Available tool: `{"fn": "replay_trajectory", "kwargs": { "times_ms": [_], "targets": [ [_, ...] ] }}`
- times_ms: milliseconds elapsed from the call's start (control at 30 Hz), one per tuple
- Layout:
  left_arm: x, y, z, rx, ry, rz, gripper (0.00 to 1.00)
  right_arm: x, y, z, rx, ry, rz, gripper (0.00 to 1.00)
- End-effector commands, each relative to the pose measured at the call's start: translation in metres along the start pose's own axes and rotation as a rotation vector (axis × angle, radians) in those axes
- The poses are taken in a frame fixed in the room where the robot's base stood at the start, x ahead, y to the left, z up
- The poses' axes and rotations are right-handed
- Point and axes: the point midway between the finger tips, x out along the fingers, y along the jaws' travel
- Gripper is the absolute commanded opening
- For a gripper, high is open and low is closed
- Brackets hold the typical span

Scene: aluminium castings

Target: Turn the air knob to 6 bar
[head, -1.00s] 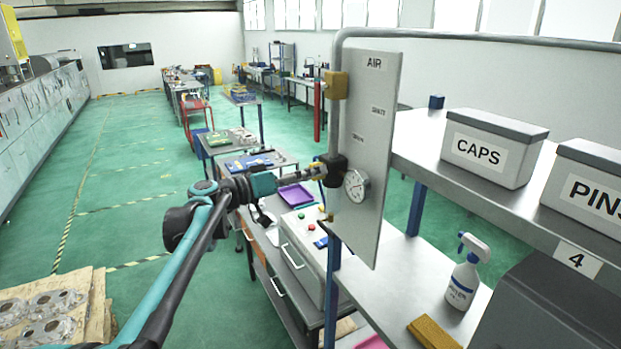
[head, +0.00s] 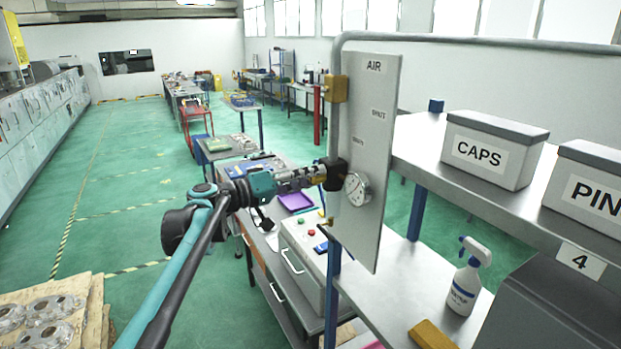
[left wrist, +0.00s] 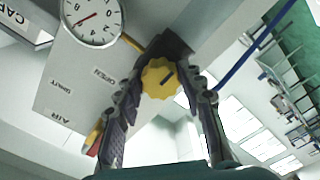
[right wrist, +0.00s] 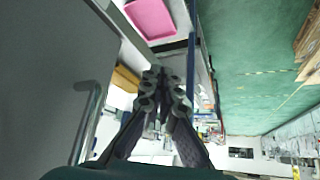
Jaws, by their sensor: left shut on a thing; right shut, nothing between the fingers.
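The yellow air knob (left wrist: 157,80), scalloped with a dark mark, sits between the fingers of my left gripper (left wrist: 163,84) in the left wrist view. This gripper is shut on it. In the head view my left gripper (head: 318,176) reaches the black regulator body (head: 337,172) from the left, and the knob is mostly hidden there. The round white pressure gauge (head: 358,188) is beside it. In the left wrist view the gauge (left wrist: 92,17) appears upside down; its red needle points lower left, past the 4. My right gripper (right wrist: 165,82) is shut and empty.
The grey AIR panel (head: 373,130) stands upright with a pipe and a yellow fitting (head: 335,88). A pink tray (right wrist: 152,18) shows in the right wrist view.

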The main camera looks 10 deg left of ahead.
Motion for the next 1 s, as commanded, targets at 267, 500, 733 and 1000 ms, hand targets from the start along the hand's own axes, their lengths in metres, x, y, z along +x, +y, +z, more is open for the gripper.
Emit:
{"fn": "replay_trajectory", "kwargs": {
  "times_ms": [267, 500, 733, 1000],
  "targets": [
    [0.0, 0.0, -0.001, 0.0, 0.002, 0.0, 0.58, 0.0, 0.0, 0.0, 0.0, 0.0, 0.0, 0.0],
    [-0.002, 0.0, -0.001, 0.001, 0.002, 0.0, 0.58, 0.0, 0.0, 0.0, 0.0, 0.0, 0.0, 0.0],
    [-0.036, -0.001, -0.001, 0.001, 0.004, -0.002, 0.58, 0.0, 0.0, 0.0, 0.0, 0.0, 0.0, 0.0],
    [-0.094, -0.001, -0.001, 0.0, 0.005, -0.003, 0.58, 0.0, 0.0, 0.0, 0.0, 0.0, 0.0, 0.0]
  ]
}}
